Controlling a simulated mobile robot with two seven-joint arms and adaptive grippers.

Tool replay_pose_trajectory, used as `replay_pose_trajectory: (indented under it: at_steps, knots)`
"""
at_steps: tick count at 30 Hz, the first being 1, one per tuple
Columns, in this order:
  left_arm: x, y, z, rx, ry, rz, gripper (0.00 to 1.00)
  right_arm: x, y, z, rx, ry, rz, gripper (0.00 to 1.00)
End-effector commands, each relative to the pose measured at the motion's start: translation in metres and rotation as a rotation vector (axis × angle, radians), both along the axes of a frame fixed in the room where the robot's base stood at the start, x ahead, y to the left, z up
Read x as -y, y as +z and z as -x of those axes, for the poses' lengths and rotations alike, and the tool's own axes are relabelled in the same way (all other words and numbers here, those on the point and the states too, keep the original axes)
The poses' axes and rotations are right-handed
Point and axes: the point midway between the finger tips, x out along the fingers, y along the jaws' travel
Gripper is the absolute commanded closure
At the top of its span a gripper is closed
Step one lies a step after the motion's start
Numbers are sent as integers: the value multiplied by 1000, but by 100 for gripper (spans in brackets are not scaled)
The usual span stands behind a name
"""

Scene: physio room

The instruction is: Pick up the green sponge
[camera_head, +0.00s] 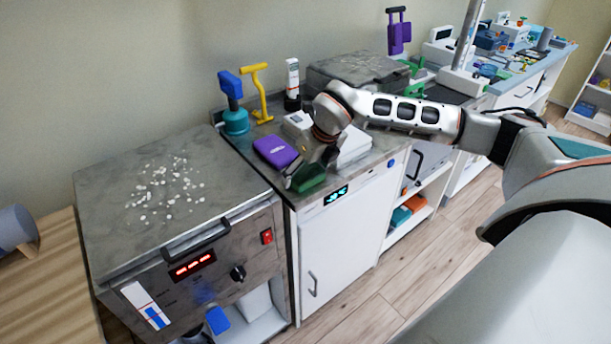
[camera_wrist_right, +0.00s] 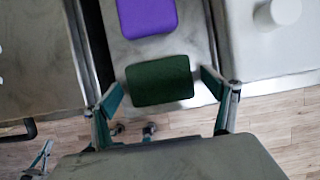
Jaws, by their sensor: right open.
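The green sponge (camera_head: 309,178) lies near the front edge of the grey counter (camera_head: 243,148), above a white cabinet. In the right wrist view the dark green sponge (camera_wrist_right: 159,81) lies between the two fingers of my right gripper (camera_wrist_right: 165,88). The fingers are spread apart with a gap on each side of the sponge. In the head view my right gripper (camera_head: 306,168) points down at the sponge and partly covers it. My left gripper is in neither view.
White items (camera_head: 353,146) stand to the right. A metal unit (camera_head: 110,195) with white specks on its lid borders the counter on the left.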

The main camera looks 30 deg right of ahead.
Motion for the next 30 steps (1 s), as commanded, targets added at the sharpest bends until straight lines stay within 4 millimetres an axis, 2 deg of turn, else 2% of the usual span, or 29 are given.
replay_pose_trajectory:
  at_steps: [8,9,12,23,30]
  knots:
    - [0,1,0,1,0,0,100,0,-3,-1,0,0,-1,15]
    - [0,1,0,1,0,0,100,0,-3,-1,0,0,-1,24]
    - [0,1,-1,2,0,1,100,0,-3,-1,0,0,-1,42]
    - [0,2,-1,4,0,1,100,0,-2,-1,1,0,-1,42]
    - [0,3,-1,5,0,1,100,0,13,-2,2,-1,-1,42]
